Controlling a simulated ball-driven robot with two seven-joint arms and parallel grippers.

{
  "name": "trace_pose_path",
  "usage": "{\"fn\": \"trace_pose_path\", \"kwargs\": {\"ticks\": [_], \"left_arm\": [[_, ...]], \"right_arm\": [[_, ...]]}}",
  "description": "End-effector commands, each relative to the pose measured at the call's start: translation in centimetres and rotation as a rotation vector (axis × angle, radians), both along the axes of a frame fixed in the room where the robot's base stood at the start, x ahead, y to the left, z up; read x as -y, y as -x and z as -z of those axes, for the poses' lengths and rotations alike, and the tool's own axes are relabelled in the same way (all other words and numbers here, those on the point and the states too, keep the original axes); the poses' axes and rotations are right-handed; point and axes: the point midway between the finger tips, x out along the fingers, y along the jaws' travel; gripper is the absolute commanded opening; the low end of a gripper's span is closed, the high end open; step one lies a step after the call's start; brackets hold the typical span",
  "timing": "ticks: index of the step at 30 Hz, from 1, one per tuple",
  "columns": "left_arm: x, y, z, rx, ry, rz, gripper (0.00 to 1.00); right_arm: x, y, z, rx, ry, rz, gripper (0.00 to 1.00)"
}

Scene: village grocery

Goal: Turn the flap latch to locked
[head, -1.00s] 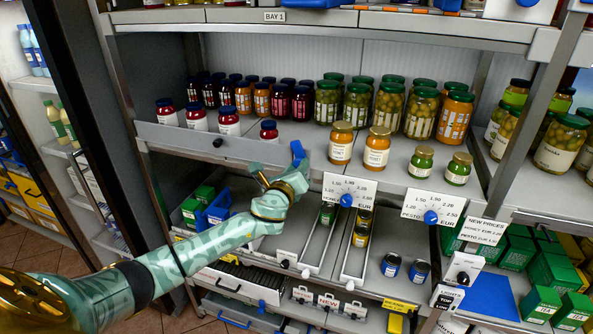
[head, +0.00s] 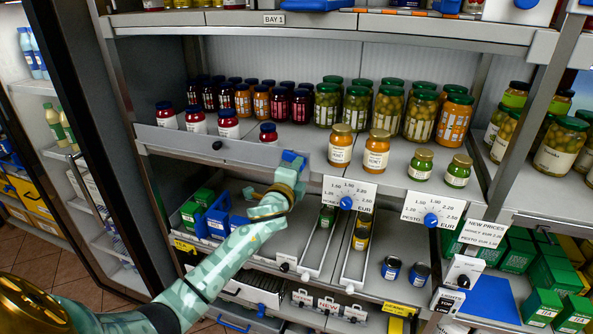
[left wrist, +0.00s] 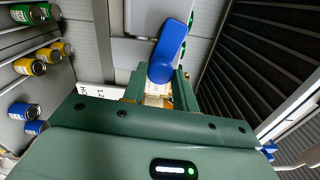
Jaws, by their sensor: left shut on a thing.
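The flap latch (head: 293,157) is a blue handle at the right end of the grey flap (head: 190,145) along the front of the middle shelf. My left gripper (head: 288,174) reaches up to it from below and partly hides it. In the left wrist view the blue latch handle (left wrist: 168,48) stands tilted to the right, its lower end between the fingertips of my left gripper (left wrist: 158,88). The gripper is shut on it. I cannot tell from these views whether the latch is at locked. My right gripper is not in view.
Honey jars (head: 341,146) stand just right of the latch. A price board with a blue knob (head: 346,202) hangs close to the right of my gripper. Below are the lower shelf and its lanes (head: 318,245).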

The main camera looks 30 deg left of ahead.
Motion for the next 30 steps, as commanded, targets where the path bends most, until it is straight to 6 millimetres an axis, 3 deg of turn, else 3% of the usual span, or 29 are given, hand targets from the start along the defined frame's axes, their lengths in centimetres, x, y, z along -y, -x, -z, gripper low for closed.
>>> {"fn": "trace_pose_path", "kwargs": {"ticks": [12, 30], "left_arm": [[-0.04, 0.03, 0.07, 0.049, 0.215, -0.001, 0.06], [-0.01, 0.02, 0.13, 0.057, 0.256, -0.001, 0.06]], "right_arm": [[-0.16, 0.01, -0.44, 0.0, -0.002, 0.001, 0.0], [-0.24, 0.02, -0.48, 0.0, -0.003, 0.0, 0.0]]}}
